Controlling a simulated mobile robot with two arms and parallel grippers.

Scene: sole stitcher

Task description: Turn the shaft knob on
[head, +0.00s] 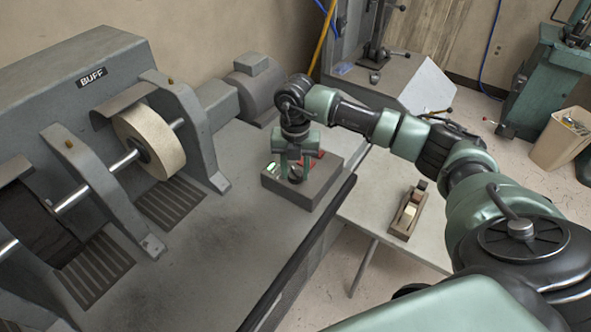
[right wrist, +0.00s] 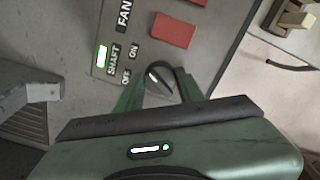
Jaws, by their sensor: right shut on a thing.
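The shaft knob (right wrist: 160,78) is a dark round knob with a pale mark, beside the "SHAFT", "ON" and "OFF" lettering in the right wrist view. It also shows in the head view (head: 295,175), on top of the grey control box (head: 318,188). My right gripper (right wrist: 160,88) points down at the box, with its green fingers shut on the knob's two sides; it also shows in the head view (head: 293,168). A green lamp (right wrist: 102,56) beside the "SHAFT" label glows. The knob's exact pointing is hard to tell. My left gripper is not in view.
A red button (right wrist: 173,30) sits close to the knob, near the "FAN" label. The buffing wheel (head: 150,142) and its shaft stand left of the box. A side table (head: 375,220) holds a wooden-looking tool (head: 408,212). The bench top in front of the box is clear.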

